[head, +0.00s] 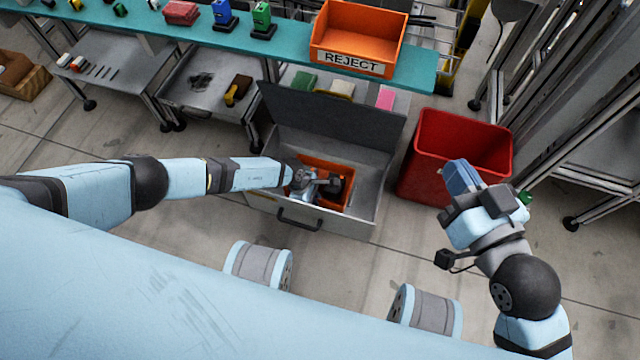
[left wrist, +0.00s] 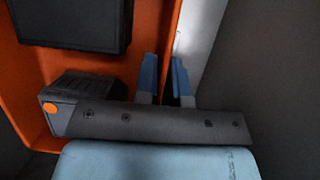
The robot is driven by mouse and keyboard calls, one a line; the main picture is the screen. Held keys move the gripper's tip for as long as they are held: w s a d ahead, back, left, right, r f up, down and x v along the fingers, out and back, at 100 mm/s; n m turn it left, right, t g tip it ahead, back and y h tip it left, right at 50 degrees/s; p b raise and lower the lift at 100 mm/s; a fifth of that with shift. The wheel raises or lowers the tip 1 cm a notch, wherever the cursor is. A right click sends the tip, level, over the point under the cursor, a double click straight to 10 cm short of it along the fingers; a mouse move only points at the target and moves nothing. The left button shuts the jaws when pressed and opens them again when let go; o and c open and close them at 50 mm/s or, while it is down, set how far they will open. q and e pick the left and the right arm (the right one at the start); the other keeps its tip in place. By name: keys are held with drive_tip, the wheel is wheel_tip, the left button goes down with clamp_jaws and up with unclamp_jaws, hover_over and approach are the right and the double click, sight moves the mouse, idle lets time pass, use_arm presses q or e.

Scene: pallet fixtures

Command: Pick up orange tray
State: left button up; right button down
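The orange tray (head: 326,163) lies inside an open grey bin (head: 366,205) in the head view. Its orange wall also shows in the left wrist view (left wrist: 28,90). My left gripper (head: 329,183) reaches down into the bin at the tray. In the left wrist view, its two blue fingers (left wrist: 165,80) stand close together on either side of the tray's right wall; whether they press on it is unclear. A dark box (left wrist: 72,20) lies in the tray. My right gripper (head: 461,175) is away to the right, its fingers together, with nothing seen in it.
The bin's dark lid (head: 320,118) stands raised behind the tray. A red bin (head: 480,140) is right of it. An orange REJECT bin (head: 365,25) sits on the teal shelf (head: 285,45). Bare floor (head: 130,225) lies left and in front.

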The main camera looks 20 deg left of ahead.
use_arm(q)
clamp_jaws()
drive_tip(key=shift+r, duration=0.1)
